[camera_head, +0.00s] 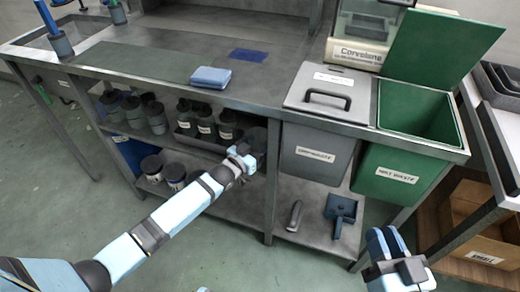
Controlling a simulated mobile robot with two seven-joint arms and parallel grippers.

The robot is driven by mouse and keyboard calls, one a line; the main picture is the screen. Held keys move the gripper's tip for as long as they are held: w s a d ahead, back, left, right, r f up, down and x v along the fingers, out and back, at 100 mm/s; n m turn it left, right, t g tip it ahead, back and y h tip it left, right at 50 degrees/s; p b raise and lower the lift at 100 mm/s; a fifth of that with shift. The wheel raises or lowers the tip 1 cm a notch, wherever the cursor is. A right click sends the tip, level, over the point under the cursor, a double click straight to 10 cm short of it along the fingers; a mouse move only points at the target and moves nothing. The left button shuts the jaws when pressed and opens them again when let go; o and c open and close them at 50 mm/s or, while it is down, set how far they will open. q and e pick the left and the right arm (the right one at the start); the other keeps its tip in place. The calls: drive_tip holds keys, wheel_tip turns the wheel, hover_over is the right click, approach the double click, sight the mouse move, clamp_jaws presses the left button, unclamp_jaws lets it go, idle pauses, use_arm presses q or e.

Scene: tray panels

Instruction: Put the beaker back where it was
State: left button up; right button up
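I cannot single out a beaker for sure in the head view. My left arm reaches in from the left to the shelf under the bench, and its gripper (244,158) is beside a dark rounded thing (259,139) at the shelf's right end. Whether that thing is a beaker, and whether the gripper holds it, I cannot tell. My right gripper (385,238) is at the lower right, in front of the bench, with its light-blue fingers pointing up. No object shows between them, and their gap is unclear.
Dark jars (155,117) and labelled bottles (205,124) crowd the upper shelf. Labelled jars (175,177) stand below. A grey lidded bin (315,150) and an open green bin (393,177) are set into the bench. A blue folded cloth (211,77) lies on top. A dustpan (341,208) lies lower.

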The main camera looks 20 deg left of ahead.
use_arm(q)
drive_tip(key=shift+w+d+f+b, duration=0.15)
drive_tip(key=shift+w+f+b, duration=0.1)
drive_tip(key=shift+f, duration=0.2)
drive_tip(key=shift+w+d+f+b, duration=0.1)
drive_tip(key=shift+w+f+b, duration=0.15)
drive_tip(key=shift+f, duration=0.2)
drive_tip(key=shift+r, duration=0.1)
drive_tip(key=o, duration=0.7)
use_arm(e)
drive_tip(key=shift+s+a+r+t+y, duration=0.1)
drive_tip(key=shift+a+r+t+y, duration=0.15)
drive_tip(key=shift+r, duration=0.35)
drive_tip(key=shift+a+r+t+y, duration=0.1)
drive_tip(key=shift+r+t+y, duration=0.2)
drive_tip(key=shift+r, duration=0.25)
use_arm(q)
drive_tip(key=p+v, duration=0.3)
drive_tip(key=v, duration=0.9)
use_arm(e)
wheel_tip(320, 180, down, 6)
drive_tip(key=d+g+h, duration=0.2)
drive_tip(key=g, duration=0.1)
use_arm(q)
drive_tip(key=shift+s, duration=0.1)
